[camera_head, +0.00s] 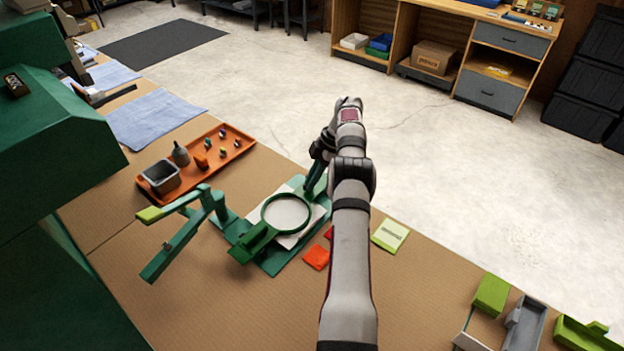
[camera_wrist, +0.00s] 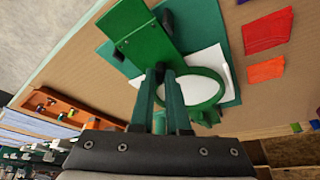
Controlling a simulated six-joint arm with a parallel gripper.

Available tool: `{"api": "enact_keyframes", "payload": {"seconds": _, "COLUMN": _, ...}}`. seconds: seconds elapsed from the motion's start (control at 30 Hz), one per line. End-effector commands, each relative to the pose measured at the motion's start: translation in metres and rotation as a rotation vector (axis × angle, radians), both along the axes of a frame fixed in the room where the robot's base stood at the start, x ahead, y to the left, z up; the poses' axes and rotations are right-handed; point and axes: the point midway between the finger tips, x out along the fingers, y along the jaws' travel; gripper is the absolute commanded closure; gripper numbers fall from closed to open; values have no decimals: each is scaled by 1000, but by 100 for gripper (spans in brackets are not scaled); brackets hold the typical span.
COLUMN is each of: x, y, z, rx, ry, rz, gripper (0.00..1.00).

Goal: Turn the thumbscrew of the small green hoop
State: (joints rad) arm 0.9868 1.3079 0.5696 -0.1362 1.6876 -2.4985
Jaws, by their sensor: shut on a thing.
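The small green hoop (camera_head: 286,213) is a round ring over a pale sheet on a green stand. It also shows in the wrist view (camera_wrist: 222,88), partly behind my fingers. In the head view my gripper (camera_head: 312,188) is at the ring's far-right side, partly behind my arm.
An orange tray (camera_head: 232,152) with a grey cup and small parts lies at the back left. A green angled arm (camera_head: 185,225) stands left of the hoop. Red and orange patches (camera_head: 316,257) and a pale green card (camera_head: 390,235) lie on the right. The front bench is mostly clear.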

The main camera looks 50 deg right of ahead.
Motion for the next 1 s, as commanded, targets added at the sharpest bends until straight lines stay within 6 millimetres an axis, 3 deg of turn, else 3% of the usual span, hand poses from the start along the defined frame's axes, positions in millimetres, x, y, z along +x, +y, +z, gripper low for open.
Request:
{"api": "enact_keyframes", "payload": {"seconds": 0.2, "x": 0, "y": 0, "z": 0, "rx": -1, "ry": 1, "rz": 0, "gripper": 100}}
{"api": "enact_keyframes", "payload": {"seconds": 0.23, "x": 0, "y": 0, "z": 0, "rx": -1, "ry": 1, "rz": 0, "gripper": 84}}
{"api": "enact_keyframes", "payload": {"seconds": 0.4, "x": 0, "y": 0, "z": 0, "rx": -1, "ry": 1, "rz": -1, "gripper": 55}}
{"api": "enact_keyframes", "payload": {"seconds": 0.73, "x": 0, "y": 0, "z": 4, "rx": -1, "ry": 0, "rz": -1, "gripper": 55}}
{"api": "enact_keyframes", "payload": {"seconds": 0.93, "x": 0, "y": -1, "z": 45, "rx": -4, "ry": -1, "rz": -2, "gripper": 55}}
{"api": "enact_keyframes", "payload": {"seconds": 1.0, "x": -24, "y": -5, "z": 56, "rx": -1, "ry": 1, "rz": -6, "gripper": 55}}
